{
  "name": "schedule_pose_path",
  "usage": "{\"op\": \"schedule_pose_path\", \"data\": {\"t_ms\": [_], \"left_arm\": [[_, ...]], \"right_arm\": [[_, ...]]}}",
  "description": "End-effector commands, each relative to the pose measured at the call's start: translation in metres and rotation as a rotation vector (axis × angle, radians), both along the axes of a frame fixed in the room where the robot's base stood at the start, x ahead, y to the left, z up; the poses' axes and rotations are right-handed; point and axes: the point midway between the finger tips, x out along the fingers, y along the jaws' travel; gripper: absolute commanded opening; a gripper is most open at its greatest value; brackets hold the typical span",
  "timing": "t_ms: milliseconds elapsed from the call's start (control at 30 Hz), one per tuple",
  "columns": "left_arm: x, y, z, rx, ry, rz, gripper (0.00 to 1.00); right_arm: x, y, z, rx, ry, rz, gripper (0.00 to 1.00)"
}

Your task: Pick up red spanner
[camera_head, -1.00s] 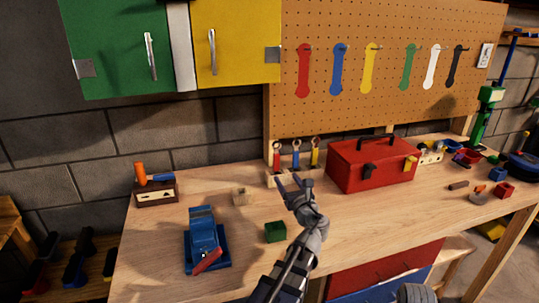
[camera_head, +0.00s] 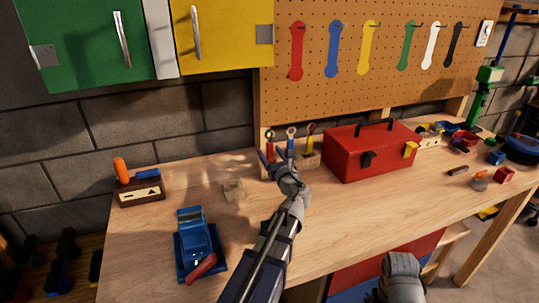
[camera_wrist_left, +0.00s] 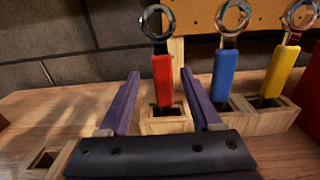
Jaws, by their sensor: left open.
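The red spanner (camera_head: 269,147) stands upright in a small wooden holder (camera_wrist_left: 168,123) at the back of the bench, under the pegboard. In the left wrist view its red handle (camera_wrist_left: 162,83) has a metal ring end on top and its lower end in the block's slot. My left gripper (camera_head: 277,158) is open and empty, with its purple fingers pointing at the holder. In the wrist view the handle appears between the two fingers (camera_wrist_left: 160,76), apart from both.
Blue (camera_wrist_left: 226,75) and yellow (camera_wrist_left: 281,71) spanners stand in slots to the right. A red toolbox (camera_head: 365,155) is right of the holder. A small wooden block (camera_head: 233,190), a blue vise (camera_head: 195,240) and a brown tool block (camera_head: 140,190) are left. Flat spanner shapes hang on the pegboard.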

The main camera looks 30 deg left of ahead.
Motion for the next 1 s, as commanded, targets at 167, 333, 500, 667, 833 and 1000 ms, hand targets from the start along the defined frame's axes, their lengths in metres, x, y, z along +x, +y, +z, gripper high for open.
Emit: {"op": "schedule_pose_path", "data": {"t_ms": [167, 333, 500, 667, 833, 1000], "left_arm": [[0.008, 0.006, 0.002, 0.0, 0.0, 0.0, 0.65], [0.027, 0.023, 0.006, 0.0, 0.0, 0.002, 0.65], [0.037, 0.037, 0.004, 0.0, 0.0, 0.001, 0.65], [0.036, 0.037, 0.004, 0.0, 0.0, 0.0, 0.65], [0.036, 0.036, 0.004, 0.0, 0.0, 0.0, 0.52], [0.036, 0.036, 0.004, 0.0, 0.0, 0.0, 0.32]], "right_arm": [[0.0, 0.0, 0.002, 0.0, 0.0, 0.0, 1.0], [0.0, 0.0, 0.006, 0.0, 0.0, 0.0, 1.0], [0.0, 0.0, 0.004, 0.0, 0.0, 0.0, 1.0], [0.0, 0.0, 0.004, 0.0, 0.0, 0.0, 1.0], [0.0, 0.0, 0.004, 0.0, 0.0, 0.0, 1.0], [0.0, 0.0, 0.004, 0.0, 0.0, 0.0, 1.0]]}}
